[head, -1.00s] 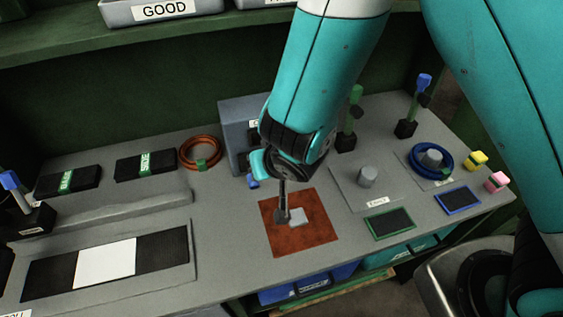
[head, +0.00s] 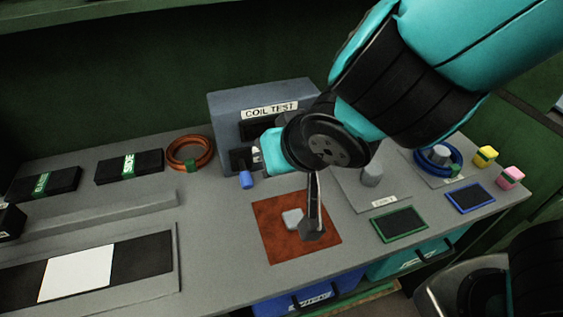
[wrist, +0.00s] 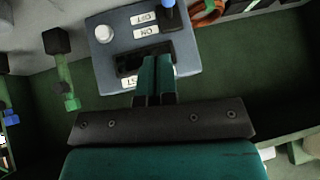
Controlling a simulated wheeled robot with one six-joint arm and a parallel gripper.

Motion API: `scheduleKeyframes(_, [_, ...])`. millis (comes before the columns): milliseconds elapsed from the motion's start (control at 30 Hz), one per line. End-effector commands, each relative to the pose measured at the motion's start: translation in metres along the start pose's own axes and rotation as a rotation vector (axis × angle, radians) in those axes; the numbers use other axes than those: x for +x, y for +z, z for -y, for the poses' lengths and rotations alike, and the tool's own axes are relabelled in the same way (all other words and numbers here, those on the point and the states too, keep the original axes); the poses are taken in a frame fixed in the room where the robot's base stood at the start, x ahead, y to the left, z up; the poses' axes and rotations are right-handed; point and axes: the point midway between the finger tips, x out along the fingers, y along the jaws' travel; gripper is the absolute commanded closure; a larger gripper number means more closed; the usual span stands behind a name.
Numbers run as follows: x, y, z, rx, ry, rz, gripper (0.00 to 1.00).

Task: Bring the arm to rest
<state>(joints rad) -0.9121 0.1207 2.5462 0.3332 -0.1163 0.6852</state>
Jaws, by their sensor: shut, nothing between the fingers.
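My gripper (head: 259,152) is in the air in front of the grey coil test box (head: 223,110), pointing left and partly overlapping it in the head view. In the wrist view my gripper (wrist: 155,70) shows its two teal fingers close together, with nothing between them. The coil test box (wrist: 110,65) appears upside down beyond the fingertips, with a white round button and a blue knob (wrist: 168,14). I cannot tell the exact gap to the box. My arm bends in from the upper right. My thin dark bracket hangs from the wrist over the brown mat (head: 275,250).
A small pale block (head: 292,219) lies on the mat. Copper-coloured rings (head: 190,153) lie left of the box. A grey peg (head: 372,174) and a blue ring (head: 453,157) around another peg stand right. Yellow (head: 485,156) and pink (head: 510,177) blocks sit near the right edge.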

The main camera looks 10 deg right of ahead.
Motion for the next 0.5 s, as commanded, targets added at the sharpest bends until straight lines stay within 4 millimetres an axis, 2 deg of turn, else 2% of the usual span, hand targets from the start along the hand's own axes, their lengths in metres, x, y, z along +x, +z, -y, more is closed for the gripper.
scheduleKeyframes(400, [-0.0004, -0.0004, -0.0001, 0.001, 0.000, 0.001, 1.00])
scheduleKeyframes(500, [-0.0052, 0.0001, -0.0066, 0.009, 0.002, 0.037, 1.00])
